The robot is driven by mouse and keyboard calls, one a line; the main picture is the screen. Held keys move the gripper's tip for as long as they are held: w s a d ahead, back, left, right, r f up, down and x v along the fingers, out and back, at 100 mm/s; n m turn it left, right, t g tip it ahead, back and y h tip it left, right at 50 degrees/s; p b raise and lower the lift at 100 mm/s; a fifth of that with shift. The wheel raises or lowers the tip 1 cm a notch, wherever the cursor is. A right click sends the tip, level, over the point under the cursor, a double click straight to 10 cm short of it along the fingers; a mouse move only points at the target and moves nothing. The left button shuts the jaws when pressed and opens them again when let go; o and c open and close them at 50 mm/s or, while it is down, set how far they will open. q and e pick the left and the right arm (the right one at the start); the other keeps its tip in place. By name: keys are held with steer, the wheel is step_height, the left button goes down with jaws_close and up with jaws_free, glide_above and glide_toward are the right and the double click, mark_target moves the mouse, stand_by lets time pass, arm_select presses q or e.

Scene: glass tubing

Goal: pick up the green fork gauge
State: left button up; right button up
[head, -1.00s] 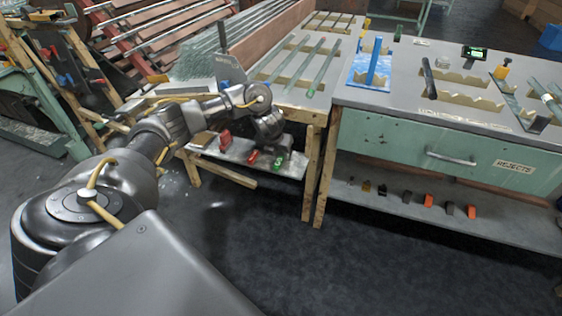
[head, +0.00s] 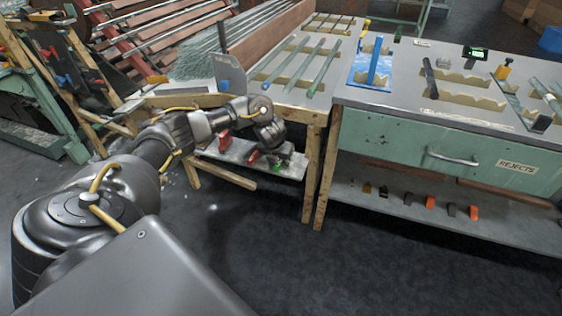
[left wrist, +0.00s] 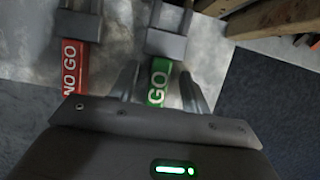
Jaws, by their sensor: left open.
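The green fork gauge marked GO (left wrist: 158,82) lies on the lower metal shelf, its grey forked end pointing up in the left wrist view. My left gripper (left wrist: 159,72) is open, with one finger on each side of the green handle and visible gaps between. In the head view the gripper (head: 278,152) is low over the shelf and hides most of the gauge; a bit of green (head: 277,168) shows below it. I cannot tell how high the fingertips are above the shelf. My right gripper is not in view.
A red NO GO gauge (left wrist: 76,68) lies left of the green one, and another red piece (head: 224,139) stands farther left on the shelf (head: 292,171). A wooden table leg (head: 312,165) is close on the right. The bench top with glass tubes (head: 325,72) is above.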

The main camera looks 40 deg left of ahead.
arm_select(q)
steer(key=shift+f, duration=0.1)
jaws_close()
stand_by(0.3)
